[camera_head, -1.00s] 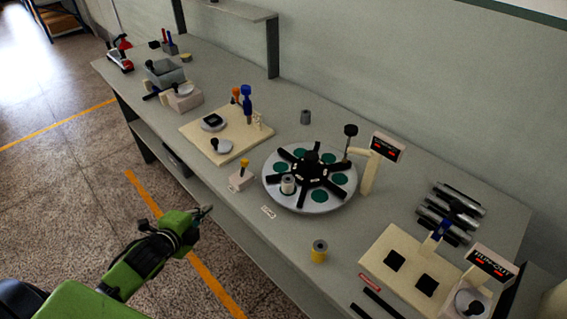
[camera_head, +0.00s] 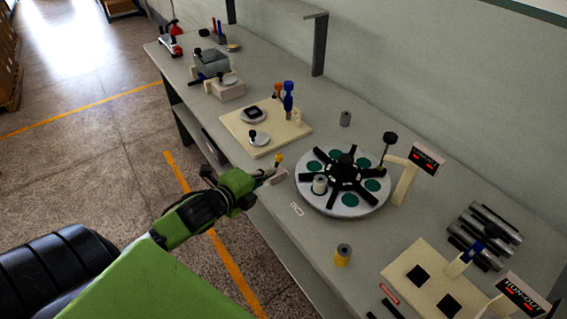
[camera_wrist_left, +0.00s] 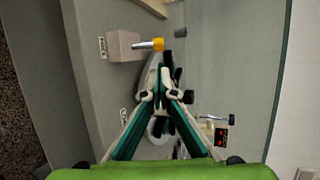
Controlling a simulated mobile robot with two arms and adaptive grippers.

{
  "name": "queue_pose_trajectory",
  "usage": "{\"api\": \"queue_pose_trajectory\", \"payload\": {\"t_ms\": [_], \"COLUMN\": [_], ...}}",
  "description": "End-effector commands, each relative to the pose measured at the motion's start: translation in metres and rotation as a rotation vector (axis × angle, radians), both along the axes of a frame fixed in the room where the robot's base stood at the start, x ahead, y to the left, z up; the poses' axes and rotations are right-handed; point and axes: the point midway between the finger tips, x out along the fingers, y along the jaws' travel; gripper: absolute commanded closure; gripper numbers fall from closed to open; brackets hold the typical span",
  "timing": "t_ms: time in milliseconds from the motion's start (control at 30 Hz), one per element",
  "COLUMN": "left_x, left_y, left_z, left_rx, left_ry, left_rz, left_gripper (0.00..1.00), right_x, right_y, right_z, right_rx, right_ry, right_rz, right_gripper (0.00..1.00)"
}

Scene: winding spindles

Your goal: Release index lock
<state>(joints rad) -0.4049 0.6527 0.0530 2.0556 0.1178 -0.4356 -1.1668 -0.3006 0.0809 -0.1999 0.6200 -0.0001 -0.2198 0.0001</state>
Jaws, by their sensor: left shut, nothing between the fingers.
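The index lock is a small pale block (camera_head: 276,176) with a yellow-tipped lever (camera_head: 279,160), at the bench's front edge beside the round turntable (camera_head: 347,208). In the left wrist view the block (camera_wrist_left: 122,46) and its yellow knob (camera_wrist_left: 158,44) lie beyond the fingertips, slightly left. My left gripper (camera_head: 268,175) is shut and empty, close to the block in the head view, partly overlapping it. Whether it touches cannot be told. In the wrist view its fingertips (camera_wrist_left: 166,90) come together, apart from the knob in the picture. My right gripper is not in view.
The turntable has black radial arms, green pads and a spool (camera_head: 320,186). A post with a sign (camera_head: 428,160) stands behind it. A beige board (camera_head: 262,135) with blue and orange handles is to the left. A yellow-based spool (camera_head: 343,255) stands at the front.

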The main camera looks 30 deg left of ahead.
Motion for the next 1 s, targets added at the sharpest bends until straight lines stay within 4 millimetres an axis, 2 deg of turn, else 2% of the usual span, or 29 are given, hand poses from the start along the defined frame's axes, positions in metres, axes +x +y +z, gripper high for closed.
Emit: {"api": "queue_pose_trajectory", "payload": {"t_ms": [200,433,633,1000], "left_x": [0.035,0.063,0.072,0.073], "left_y": [-0.001,-0.002,-0.003,-0.003], "left_z": [-0.010,-0.022,-0.027,-0.028], "left_rx": [-0.003,-0.002,0.000,0.000], "left_ry": [-0.002,-0.002,0.001,-0.001], "left_rz": [0.002,0.000,-0.001,-0.001], "left_gripper": [1.00,1.00,1.00,1.00], "right_x": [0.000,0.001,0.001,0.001], "right_y": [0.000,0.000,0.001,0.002], "right_z": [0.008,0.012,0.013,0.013], "right_rx": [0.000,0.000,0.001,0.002], "right_ry": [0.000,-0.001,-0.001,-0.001], "right_rz": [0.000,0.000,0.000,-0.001], "right_gripper": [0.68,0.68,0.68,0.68]}}
